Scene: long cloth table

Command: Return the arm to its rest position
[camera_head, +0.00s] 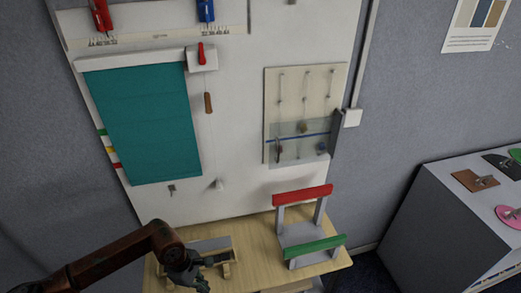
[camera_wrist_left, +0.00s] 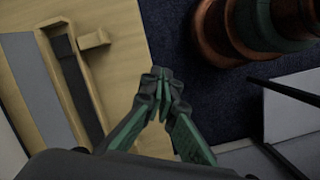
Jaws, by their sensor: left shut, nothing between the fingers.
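My left arm (camera_head: 125,254) comes in from the lower left in the head view, dark reddish-brown. Its gripper (camera_head: 190,280) hangs at the near left part of the wooden table, by a small wooden stand. In the left wrist view the gripper (camera_wrist_left: 162,92) has its fingertips together with nothing between them. It is over the table's edge, with dark floor beyond. My right gripper is not in either view.
The wooden table (camera_head: 255,250) carries a wooden stand with a grey panel (camera_head: 210,245) and a grey frame with a red bar (camera_head: 303,195) and green bar (camera_head: 314,246). A teal blind (camera_head: 143,120) hangs behind. A grey cabinet (camera_head: 440,230) stands right.

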